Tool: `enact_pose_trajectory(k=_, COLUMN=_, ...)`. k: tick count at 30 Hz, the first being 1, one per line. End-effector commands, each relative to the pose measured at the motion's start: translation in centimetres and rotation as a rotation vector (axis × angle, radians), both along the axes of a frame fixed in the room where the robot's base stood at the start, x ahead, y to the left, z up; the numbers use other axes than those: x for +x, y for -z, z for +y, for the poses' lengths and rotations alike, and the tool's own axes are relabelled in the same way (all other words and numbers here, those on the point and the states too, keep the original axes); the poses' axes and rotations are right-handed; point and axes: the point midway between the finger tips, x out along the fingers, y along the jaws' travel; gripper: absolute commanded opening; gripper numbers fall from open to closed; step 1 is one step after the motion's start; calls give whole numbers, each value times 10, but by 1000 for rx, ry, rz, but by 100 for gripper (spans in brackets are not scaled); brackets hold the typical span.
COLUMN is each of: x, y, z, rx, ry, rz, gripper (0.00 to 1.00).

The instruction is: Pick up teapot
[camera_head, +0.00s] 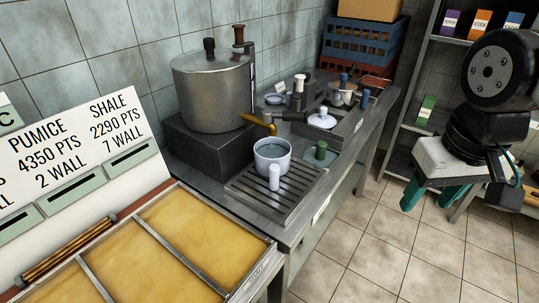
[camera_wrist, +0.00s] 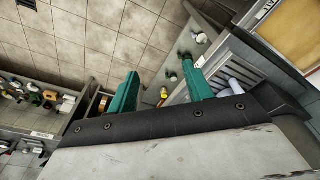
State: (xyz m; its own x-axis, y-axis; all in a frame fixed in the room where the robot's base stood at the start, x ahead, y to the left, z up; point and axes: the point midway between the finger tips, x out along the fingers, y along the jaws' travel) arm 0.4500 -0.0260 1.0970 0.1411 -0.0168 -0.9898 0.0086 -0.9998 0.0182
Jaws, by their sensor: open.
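A pale grey-white pot with an open top and an upright white handle (camera_head: 272,157) stands on the slatted drain tray (camera_head: 249,194) under the brass tap; I cannot tell whether it is the teapot. A small metal pot with a blue knob (camera_head: 343,96) stands farther back on the counter. My gripper (camera_head: 435,206), with two teal fingers, is open and empty, over the floor to the right of the counter. In the wrist view its fingers (camera_wrist: 158,80) are spread apart with nothing between them.
A large metal boiler (camera_head: 213,92) stands on a dark block behind the drain tray. A small green bottle (camera_head: 320,150) stands beside the tray. Shelves (camera_head: 405,140) stand at the right. The tiled floor (camera_head: 345,250) is clear.

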Motion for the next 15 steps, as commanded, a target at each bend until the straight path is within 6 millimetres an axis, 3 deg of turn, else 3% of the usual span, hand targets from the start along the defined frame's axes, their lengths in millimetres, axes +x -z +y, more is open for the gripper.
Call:
enact_pose_trajectory(k=5, x=77, y=18, z=35, rx=-24, ry=-61, rz=-57, gripper=51)
enact_pose_trajectory(k=9, x=138, y=44, z=87, rx=-23, ry=-129, rz=-127, gripper=51)
enact_pose_trajectory(k=15, x=193, y=89, z=166, rx=13, ry=-216, rz=-203, gripper=51)
